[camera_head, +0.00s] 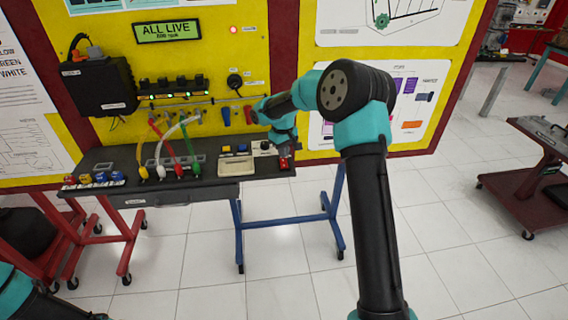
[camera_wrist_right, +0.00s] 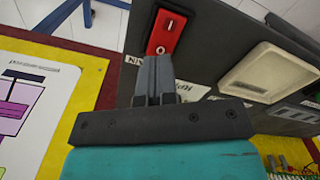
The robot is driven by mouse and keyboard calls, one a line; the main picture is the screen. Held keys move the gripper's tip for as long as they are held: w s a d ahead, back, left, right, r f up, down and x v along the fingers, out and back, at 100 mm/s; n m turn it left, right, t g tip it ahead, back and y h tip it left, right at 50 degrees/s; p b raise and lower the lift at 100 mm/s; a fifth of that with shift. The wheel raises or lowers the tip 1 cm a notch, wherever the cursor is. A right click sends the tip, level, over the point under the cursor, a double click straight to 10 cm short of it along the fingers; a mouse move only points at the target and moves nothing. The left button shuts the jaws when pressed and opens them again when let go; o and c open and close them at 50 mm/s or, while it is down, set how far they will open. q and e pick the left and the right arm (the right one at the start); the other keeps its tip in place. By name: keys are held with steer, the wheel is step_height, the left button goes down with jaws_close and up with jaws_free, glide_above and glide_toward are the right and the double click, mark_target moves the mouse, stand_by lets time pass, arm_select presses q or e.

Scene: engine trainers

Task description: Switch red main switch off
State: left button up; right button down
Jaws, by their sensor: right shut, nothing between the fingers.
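The red main switch (camera_wrist_right: 166,34) is a red rocker marked I and O in a dark housing, seen large at the top of the right wrist view. In the head view it shows small (camera_head: 284,164) at the right end of the dark bench top. My right gripper (camera_wrist_right: 158,62) is shut and empty, its fingertips at the near edge of the rocker, by the O end. I cannot tell if they touch it or which way it is tilted. In the head view the right gripper (camera_head: 283,150) is just above the switch. My left gripper is out of view.
A beige panel (camera_wrist_right: 270,72) lies beside the switch. On the bench (camera_head: 210,190) are coloured cables (camera_head: 187,145) and small coloured blocks (camera_head: 85,179). A yellow board (camera_head: 215,50) with a green "ALL LIVE" display (camera_head: 167,31) and a lit red lamp (camera_head: 233,29) stands behind.

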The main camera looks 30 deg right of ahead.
mark_target(283, 160)
steer(key=shift+f, duration=1.2)
stand_by(0.8)
steer(key=shift+r, duration=0.1)
steer(key=shift+r, duration=3.45)
steer(key=shift+f, duration=0.1)
